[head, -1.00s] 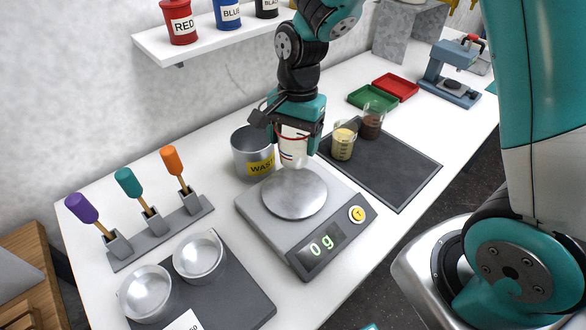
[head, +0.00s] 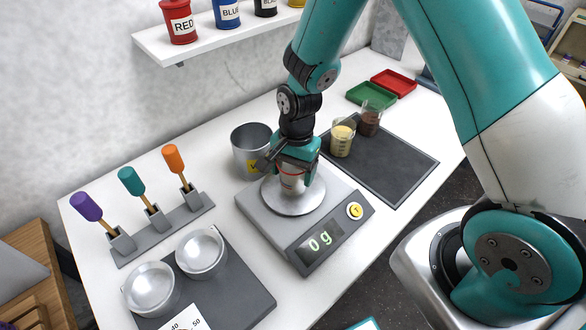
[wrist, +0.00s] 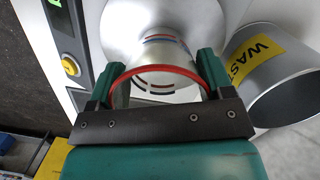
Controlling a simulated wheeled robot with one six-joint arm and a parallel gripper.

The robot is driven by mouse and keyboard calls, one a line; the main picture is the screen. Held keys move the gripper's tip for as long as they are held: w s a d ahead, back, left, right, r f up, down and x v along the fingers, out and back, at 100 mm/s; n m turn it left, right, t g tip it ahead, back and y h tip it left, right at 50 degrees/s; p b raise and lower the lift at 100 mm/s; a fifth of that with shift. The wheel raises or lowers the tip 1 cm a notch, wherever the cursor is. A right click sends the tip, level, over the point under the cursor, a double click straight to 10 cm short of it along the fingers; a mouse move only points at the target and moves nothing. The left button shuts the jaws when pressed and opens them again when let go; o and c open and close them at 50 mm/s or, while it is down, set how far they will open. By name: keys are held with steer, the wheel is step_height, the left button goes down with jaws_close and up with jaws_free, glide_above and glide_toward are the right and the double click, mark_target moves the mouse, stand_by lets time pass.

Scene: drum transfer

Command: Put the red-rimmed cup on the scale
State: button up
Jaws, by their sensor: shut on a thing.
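The red-rimmed cup (head: 291,183) is held by my gripper (head: 296,178), upright, over the round pan of the scale (head: 320,242). In the wrist view its red rim (wrist: 160,71) lies between the two fingers of my gripper (wrist: 160,75), one on each side. The metal pan (wrist: 190,20) shows beneath the cup. The cup's base is at or just above the pan; I cannot tell whether it touches. The scale's display reads 0 g. My gripper hides part of the cup in the head view.
A metal waste bin (head: 246,150) stands close behind the scale and also shows in the wrist view (wrist: 275,85). A dark mat (head: 385,165) with two beakers lies to the right. Metal bowls (head: 200,253) and a tool rack (head: 165,225) are at the left.

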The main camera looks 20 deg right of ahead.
steer(key=o, duration=0.9)
steer(key=shift+f, duration=0.1)
steer(key=shift+w+r, duration=0.15)
steer(key=shift+r, duration=0.5)
step_height(320, 180, up, 12)
steer(key=d+f+b, duration=0.1)
steer(key=b, duration=0.2)
steer(key=s+a+r+n+y, duration=0.1)
steer(key=s+r+n, duration=0.2)
steer(key=s+n, duration=0.2)
steer(key=s+a+r+n+y, duration=0.1)
steer(key=s+a+r+n, duration=0.1)
steer(key=s+r+n, duration=0.2)
steer(key=s+a+r+n+t+y, duration=0.1)
steer(key=s+a+r+n, duration=0.1)
steer(key=s+n, duration=0.6)
steer(key=shift+s+a+r, duration=0.2)
steer(key=shift+s+r, duration=0.65)
steer(key=shift+r, duration=0.05)
